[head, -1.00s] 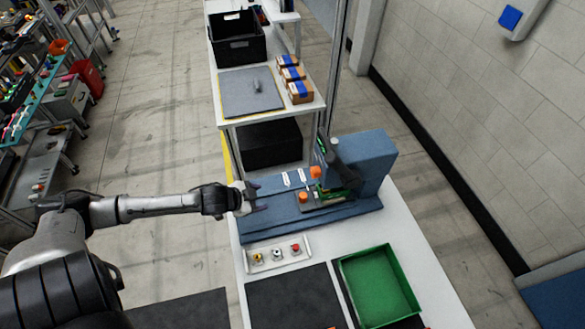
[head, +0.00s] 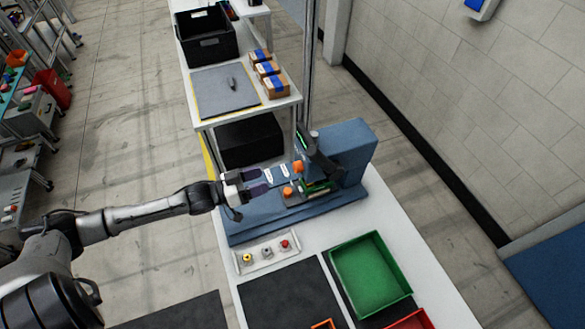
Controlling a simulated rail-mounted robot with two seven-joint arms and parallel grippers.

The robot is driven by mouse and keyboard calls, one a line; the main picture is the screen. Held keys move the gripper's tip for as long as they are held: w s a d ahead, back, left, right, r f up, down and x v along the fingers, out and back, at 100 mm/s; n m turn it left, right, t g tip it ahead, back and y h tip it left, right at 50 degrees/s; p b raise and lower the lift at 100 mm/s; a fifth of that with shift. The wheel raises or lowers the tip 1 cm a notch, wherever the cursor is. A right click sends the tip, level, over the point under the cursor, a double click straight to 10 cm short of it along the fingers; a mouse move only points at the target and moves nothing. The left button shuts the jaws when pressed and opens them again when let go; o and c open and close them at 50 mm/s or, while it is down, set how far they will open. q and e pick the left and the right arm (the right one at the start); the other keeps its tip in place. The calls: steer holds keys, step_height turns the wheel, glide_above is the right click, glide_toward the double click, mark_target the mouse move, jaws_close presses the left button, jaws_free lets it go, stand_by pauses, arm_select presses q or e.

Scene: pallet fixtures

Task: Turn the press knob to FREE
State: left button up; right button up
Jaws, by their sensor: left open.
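The blue press (head: 348,152) stands on the white bench, with a dark angled arm and orange knobs (head: 288,191) around a green part. In front of it a small pale control panel (head: 267,253) carries a yellow button, a grey knob (head: 267,250) in the middle and a red button. The knob's setting and any lettering are too small to read. My left gripper (head: 264,182) is open and empty over the left part of the blue press base (head: 240,226), left of the orange knobs and behind the panel. My right gripper is not in view.
A green tray (head: 392,247) lies right of the panel, with part of a red tray (head: 412,321) nearer. A black mat (head: 290,292) lies in front of the panel. Two white tags (head: 284,171) lie beyond the gripper. Boxes and a black crate (head: 207,48) stand farther back.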

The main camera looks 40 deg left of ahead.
mark_target(294, 169)
arm_select(q)
steer(key=x, duration=0.9)
steer(key=shift+w+r, duration=0.1)
steer(key=shift+w, duration=0.1)
steer(key=shift+w+d, duration=0.35)
steer(key=shift+w, duration=0.25)
steer(key=c, duration=0.9)
